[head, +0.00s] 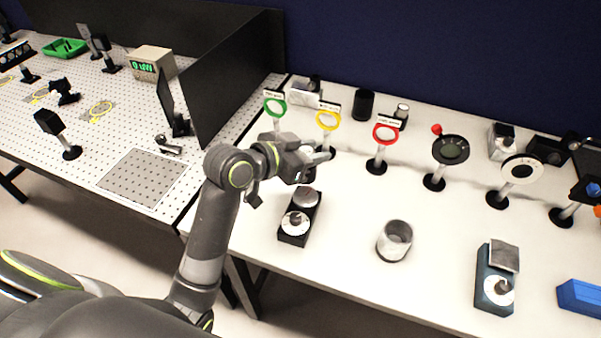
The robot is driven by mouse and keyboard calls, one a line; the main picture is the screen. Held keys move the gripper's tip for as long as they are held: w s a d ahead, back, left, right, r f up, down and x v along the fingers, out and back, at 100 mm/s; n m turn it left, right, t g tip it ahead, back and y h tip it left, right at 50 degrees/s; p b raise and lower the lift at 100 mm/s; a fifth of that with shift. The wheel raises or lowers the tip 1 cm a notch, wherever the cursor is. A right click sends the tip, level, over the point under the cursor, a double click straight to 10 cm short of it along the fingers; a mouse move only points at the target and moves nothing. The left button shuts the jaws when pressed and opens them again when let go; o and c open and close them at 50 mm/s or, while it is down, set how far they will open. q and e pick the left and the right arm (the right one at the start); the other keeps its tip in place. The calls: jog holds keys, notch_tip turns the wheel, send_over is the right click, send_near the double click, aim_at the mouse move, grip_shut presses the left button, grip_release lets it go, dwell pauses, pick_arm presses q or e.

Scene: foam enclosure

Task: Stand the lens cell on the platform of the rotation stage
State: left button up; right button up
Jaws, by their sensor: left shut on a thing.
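My left gripper (318,158) is above the table at the foot of the yellow-ringed holder. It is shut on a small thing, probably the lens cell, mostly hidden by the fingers. Whether it touches the nearby post is unclear. Below and slightly left of the gripper, a black stage (292,238) lies on the table. It has a round silver platform and a pale dial with a knob, and looks like the rotation stage. Its platform (307,197) looks bare. A blue-grey stage (483,285) with a square platform stands at the right. My right gripper is not in view.
Ring holders in green (268,106), yellow (320,121) and red (374,134) stand behind the gripper. Dark and white discs on posts (450,149) stand to the right. An open grey cylinder (393,250) stands mid-table. The white surface between the stages is otherwise clear.

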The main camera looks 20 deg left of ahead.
aim_at(312, 174)
pick_arm(q)
jog(key=shift+s+d+f, duration=0.1)
jog(key=shift+f, duration=0.5)
jog(key=shift+s+d+f, duration=0.1)
jog(key=shift+f, duration=0.5)
notch_tip(312, 174, down, 3)
jog(key=shift+w+a+f, duration=0.15)
jog(key=shift+f, duration=0.5)
jog(key=o, duration=0.5)
jog(key=shift+f, duration=0.2)
jog(key=o, duration=0.5)
jog(key=shift+r, duration=0.1)
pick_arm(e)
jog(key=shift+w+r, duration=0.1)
